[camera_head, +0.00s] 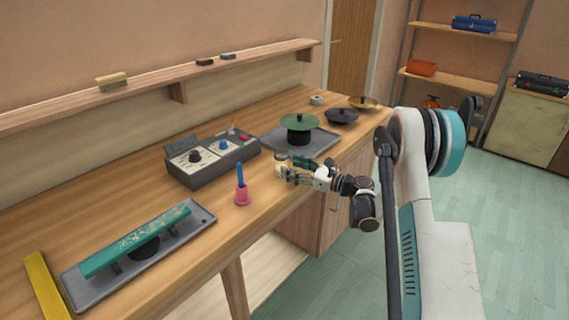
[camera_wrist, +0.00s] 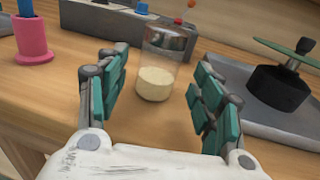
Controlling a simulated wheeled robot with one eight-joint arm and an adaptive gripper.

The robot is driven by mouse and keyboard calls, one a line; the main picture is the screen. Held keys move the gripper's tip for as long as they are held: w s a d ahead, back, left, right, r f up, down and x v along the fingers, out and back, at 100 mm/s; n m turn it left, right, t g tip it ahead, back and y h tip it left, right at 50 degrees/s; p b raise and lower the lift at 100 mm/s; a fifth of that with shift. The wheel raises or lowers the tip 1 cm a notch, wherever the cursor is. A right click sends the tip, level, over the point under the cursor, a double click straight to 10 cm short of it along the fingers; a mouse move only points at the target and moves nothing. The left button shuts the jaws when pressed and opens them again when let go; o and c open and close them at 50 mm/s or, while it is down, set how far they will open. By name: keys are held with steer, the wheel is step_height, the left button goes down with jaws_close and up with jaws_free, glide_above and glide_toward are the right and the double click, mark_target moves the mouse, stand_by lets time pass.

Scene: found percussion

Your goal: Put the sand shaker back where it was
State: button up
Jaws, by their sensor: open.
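The sand shaker (camera_wrist: 157,70) is a clear cylinder with pale sand in its lower part. It stands upright on the wooden bench in the wrist view, ahead of my gripper and in the gap between its fingers. In the head view the shaker (camera_head: 281,160) is small and partly hidden by my gripper (camera_head: 301,169). My gripper (camera_wrist: 157,97) is open, with its green-padded fingers to the left and right of the shaker. I cannot tell whether either pad touches it; no grasp shows.
A grey tray with a green disc (camera_head: 299,120) on a black base is to the right. A grey control box (camera_head: 212,160) is behind. A pink holder (camera_head: 242,194) with a blue stick stands left. The bench's front edge is close.

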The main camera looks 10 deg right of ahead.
steer(key=p+v, duration=0.1)
steer(key=v, duration=0.6)
steer(key=shift+s+d, duration=0.2)
steer(key=shift+r, duration=0.1)
stand_by(1.0)
